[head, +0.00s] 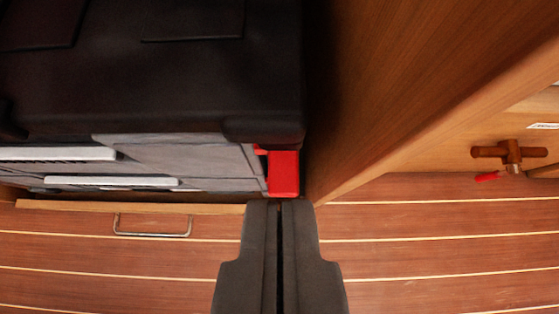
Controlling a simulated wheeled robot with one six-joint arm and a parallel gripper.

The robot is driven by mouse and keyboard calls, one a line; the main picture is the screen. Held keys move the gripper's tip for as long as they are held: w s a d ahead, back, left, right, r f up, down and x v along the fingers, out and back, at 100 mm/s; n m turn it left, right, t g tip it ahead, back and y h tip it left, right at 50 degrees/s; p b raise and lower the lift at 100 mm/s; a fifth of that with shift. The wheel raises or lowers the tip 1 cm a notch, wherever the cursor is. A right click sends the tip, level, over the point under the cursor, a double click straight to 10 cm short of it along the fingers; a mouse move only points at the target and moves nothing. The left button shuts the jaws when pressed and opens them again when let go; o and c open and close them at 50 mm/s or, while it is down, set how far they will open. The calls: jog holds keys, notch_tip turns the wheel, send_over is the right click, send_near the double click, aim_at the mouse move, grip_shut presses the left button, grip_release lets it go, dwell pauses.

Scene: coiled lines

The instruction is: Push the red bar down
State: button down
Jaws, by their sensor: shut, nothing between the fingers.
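The red bar (284,174) is a short bright red block at the lower right corner of a dark machine (160,85) with grey front panels. A small red piece joins it on its left, at the grey panel. My gripper (279,202) points up from the bottom of the head view, its two grey fingers side by side with only a thin dark line between them. The fingertips are just below the red bar's lower edge in the picture and overlap it slightly. I cannot tell whether they touch it.
A wooden panel (400,80) stands close to the right of the red bar. A drawer front with a metal handle (152,232) lies below the machine. The striped wood floor (430,250) is clear.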

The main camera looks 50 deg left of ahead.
aim_at(279, 165)
jog(key=f, duration=0.2)
jog(key=w+a+f, duration=0.1)
jog(key=f, duration=0.1)
jog(key=w+a+f, duration=0.1)
jog(key=f, duration=0.1)
jog(key=shift+a, duration=0.2)
jog(key=shift+f, duration=0.55)
jog(key=shift+s, duration=0.1)
notch_tip(279, 165, down, 3)
jog(key=shift+r, duration=0.15)
jog(key=shift+s, duration=0.1)
